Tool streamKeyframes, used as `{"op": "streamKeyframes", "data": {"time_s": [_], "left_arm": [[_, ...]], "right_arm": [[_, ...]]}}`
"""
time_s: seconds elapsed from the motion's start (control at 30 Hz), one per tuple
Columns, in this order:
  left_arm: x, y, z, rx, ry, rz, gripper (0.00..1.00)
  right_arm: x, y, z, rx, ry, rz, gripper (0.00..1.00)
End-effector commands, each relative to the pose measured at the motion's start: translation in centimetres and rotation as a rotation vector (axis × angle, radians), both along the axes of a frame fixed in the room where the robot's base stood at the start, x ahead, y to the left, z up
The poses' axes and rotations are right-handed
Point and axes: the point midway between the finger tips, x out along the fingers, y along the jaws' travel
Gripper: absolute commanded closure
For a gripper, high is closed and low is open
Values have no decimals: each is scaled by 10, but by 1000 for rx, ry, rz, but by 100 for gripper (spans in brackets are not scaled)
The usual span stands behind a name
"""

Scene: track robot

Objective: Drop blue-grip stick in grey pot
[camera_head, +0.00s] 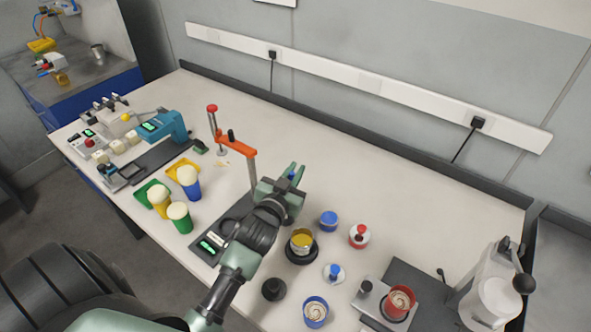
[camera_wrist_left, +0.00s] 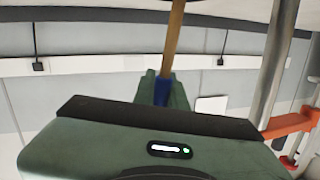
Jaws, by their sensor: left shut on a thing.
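My left gripper (camera_head: 293,174) is shut on the blue-grip stick and holds it above the middle of the bench. In the left wrist view, the stick's blue grip (camera_wrist_left: 162,90) sits between the fingers, and its tan shaft (camera_wrist_left: 175,30) runs up out of the picture. In the head view only a bit of blue shows between the fingers. A small tin with a yellow inside (camera_head: 302,241) stands on a black base just right of my wrist. I cannot tell if it is the grey pot. My right gripper is not in view.
An orange-armed stand with a red knob (camera_head: 236,144) is close left of the gripper. Cups (camera_head: 188,181) stand farther left. A blue-topped jar (camera_head: 328,221), a red-knobbed lid (camera_head: 359,235) and a red cup (camera_head: 400,301) are right. The back of the bench is clear.

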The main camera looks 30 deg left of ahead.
Motion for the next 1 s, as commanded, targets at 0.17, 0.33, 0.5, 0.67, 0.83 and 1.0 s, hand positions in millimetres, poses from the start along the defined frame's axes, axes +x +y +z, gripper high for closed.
{"op": "streamKeyframes", "data": {"time_s": [0.17,0.33,0.5,0.67,0.83,1.0], "left_arm": [[0,0,0,0,0,0,100],[0,0,0,0,0,0,63],[0,0,0,-1,0,0,62],[0,0,0,0,0,0,40],[0,0,0,0,0,0,35],[0,0,0,0,0,0,35]], "right_arm": [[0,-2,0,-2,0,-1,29],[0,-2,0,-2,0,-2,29],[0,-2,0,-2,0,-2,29],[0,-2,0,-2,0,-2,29],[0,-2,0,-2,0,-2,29],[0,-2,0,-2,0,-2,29]]}}
